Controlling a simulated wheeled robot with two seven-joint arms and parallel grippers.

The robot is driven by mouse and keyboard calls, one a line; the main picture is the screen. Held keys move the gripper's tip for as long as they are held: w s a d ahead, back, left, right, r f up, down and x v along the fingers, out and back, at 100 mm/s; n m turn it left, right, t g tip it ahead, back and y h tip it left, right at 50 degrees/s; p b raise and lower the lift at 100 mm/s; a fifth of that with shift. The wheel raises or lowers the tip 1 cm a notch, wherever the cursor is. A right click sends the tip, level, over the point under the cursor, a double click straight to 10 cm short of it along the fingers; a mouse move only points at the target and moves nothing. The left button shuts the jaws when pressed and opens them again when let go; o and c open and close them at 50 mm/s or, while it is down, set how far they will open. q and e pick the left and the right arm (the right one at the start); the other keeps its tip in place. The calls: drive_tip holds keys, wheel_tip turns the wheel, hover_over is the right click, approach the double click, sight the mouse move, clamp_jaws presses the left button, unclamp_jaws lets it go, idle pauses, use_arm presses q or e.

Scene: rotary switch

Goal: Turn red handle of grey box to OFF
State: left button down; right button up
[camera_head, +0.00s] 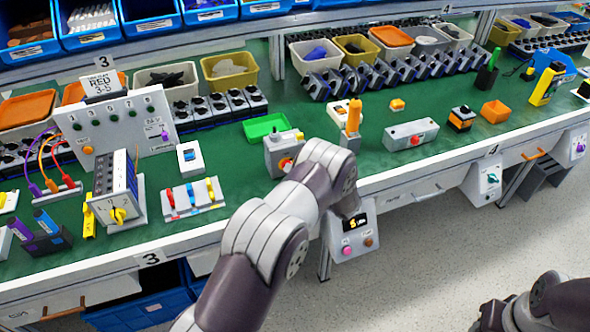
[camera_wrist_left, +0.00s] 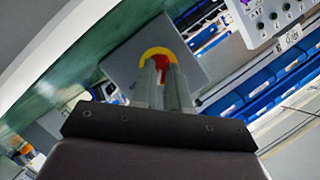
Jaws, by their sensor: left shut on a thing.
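The grey box (camera_head: 283,152) stands on the green bench, just left of my left wrist in the head view. Part of its red handle with a yellow surround (camera_head: 286,164) shows at its front. In the left wrist view the box's grey face (camera_wrist_left: 190,60) lies ahead, tilted in the picture. My left gripper (camera_wrist_left: 164,78) is shut on the red handle (camera_wrist_left: 161,63), with the yellow arc (camera_wrist_left: 158,53) showing beyond the fingertips. The fingers hide much of the handle, and I cannot read any marks on the box. In the head view my arm hides the left fingers.
A green tray (camera_head: 265,127) lies behind the box. A grey box with a display (camera_head: 352,236) hangs at the bench front. Part of my right arm shows at bottom right.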

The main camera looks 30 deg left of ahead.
use_arm(q)
drive_tip(key=shift+s+a+n+h, duration=0.15)
drive_tip(key=shift+n+h, duration=0.45)
drive_tip(key=shift+n, duration=0.4)
drive_tip(key=shift+n+t+h, duration=0.4)
drive_tip(key=shift+n+t, duration=0.1)
drive_tip(key=shift+n, duration=0.1)
drive_tip(key=shift+s+n+t+h+b, duration=0.1)
drive_tip(key=shift+n+t+h+b, duration=0.1)
drive_tip(key=shift+n+t+h, duration=0.4)
drive_tip(key=shift+s+n+t+h+b, duration=0.1)
drive_tip(key=shift+n+h+b, duration=0.1)
drive_tip(key=shift+n, duration=0.7)
drive_tip(key=c, duration=1.1)
unclamp_jaws()
drive_tip(key=shift+a, duration=0.1)
drive_tip(key=shift+w, duration=0.1)
